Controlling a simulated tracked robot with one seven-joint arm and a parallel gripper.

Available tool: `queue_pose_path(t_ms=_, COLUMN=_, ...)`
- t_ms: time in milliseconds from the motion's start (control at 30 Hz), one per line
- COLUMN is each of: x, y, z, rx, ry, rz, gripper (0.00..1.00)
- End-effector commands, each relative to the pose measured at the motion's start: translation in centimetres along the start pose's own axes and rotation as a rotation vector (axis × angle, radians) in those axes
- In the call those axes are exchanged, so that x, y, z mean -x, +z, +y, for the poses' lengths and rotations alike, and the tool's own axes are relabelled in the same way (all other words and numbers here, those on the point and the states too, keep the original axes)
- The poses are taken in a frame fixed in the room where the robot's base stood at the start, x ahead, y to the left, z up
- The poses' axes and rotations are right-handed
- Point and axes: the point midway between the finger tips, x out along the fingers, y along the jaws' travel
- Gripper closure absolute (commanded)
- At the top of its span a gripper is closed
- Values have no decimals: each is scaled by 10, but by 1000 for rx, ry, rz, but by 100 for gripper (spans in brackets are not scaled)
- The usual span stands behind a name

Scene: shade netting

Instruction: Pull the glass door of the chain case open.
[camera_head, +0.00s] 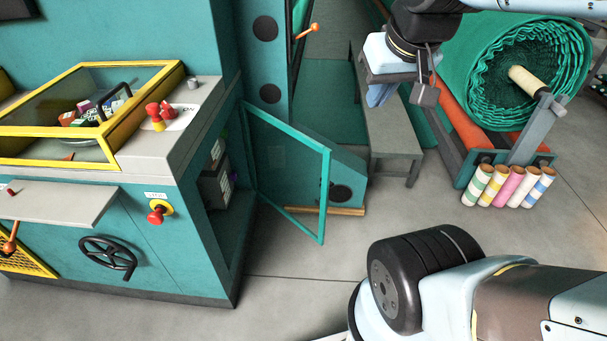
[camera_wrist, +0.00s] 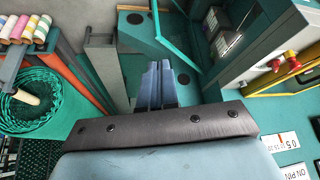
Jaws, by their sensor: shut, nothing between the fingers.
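The glass door (camera_head: 326,195) has a thin teal frame around a clear pane. In the head view it stands swung out from the side of the teal machine, at a wide angle to the opening. The chain case (camera_head: 232,222) behind it is open, with dark boxes inside. My gripper (camera_head: 379,96) is up and to the right of the door, apart from it. Its blue fingers (camera_wrist: 155,85) are together and empty in the wrist view.
A grey bench (camera_head: 395,140) stands just below my gripper. A green netting roll (camera_head: 480,75) and several coloured tubes (camera_head: 508,187) are at the right. The machine has a yellow-framed lid (camera_head: 100,125), a red knob (camera_head: 157,213) and a black handwheel (camera_head: 108,253). Floor in front of the door is clear.

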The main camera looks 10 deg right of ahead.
Motion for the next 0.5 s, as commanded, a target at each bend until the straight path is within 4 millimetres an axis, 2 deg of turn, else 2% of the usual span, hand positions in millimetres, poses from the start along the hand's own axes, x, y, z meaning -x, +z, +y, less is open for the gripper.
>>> queue_pose_path(t_ms=300, x=-2, y=-2, z=0, rx=7, ry=1, rz=-10, gripper=100)
queue_pose_path(t_ms=500, x=-23, y=-11, z=-6, rx=70, ry=16, rz=-98, gripper=100)
